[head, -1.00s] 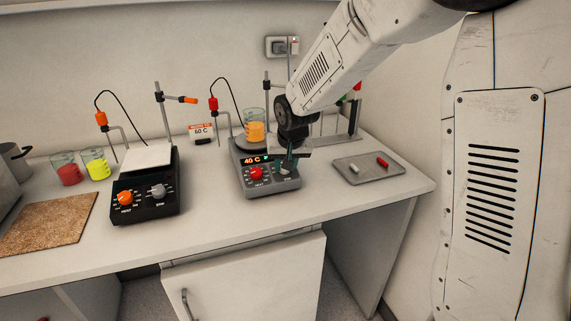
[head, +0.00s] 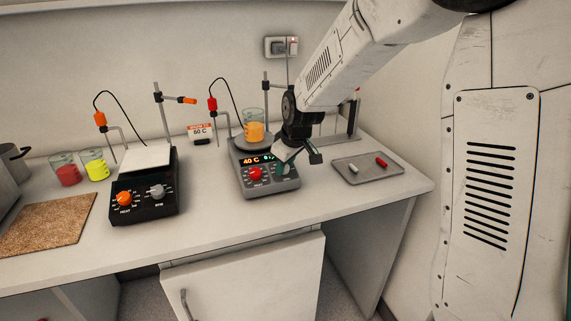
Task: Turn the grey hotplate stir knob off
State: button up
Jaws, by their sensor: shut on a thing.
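The grey hotplate (head: 247,183) stands on the bench with a lit "40 C" display (head: 252,161) and a red knob (head: 255,173) at the left of its front panel. A beaker of orange liquid (head: 254,131) sits on its round top plate. My gripper (head: 283,168) is at the right side of the front panel, shut on the stir knob. The fingers cover most of that knob, so its pointer cannot be read. The right part of the display is partly covered by my gripper.
A black hotplate (head: 145,205) with an orange knob stands to the left. Red (head: 67,172) and yellow (head: 96,165) beakers stand beyond it. A grey tray (head: 368,177) with small stir bars lies to the right. A thin stand rises behind the grey hotplate.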

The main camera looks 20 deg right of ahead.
dwell(0.4)
jog(key=o, duration=1)
jog(key=shift+c, duration=0.2)
jog(key=shift+r, duration=0.15)
jog(key=v, duration=0.7)
jog(key=shift+r, duration=0.25)
jog(key=shift+s, duration=0.15)
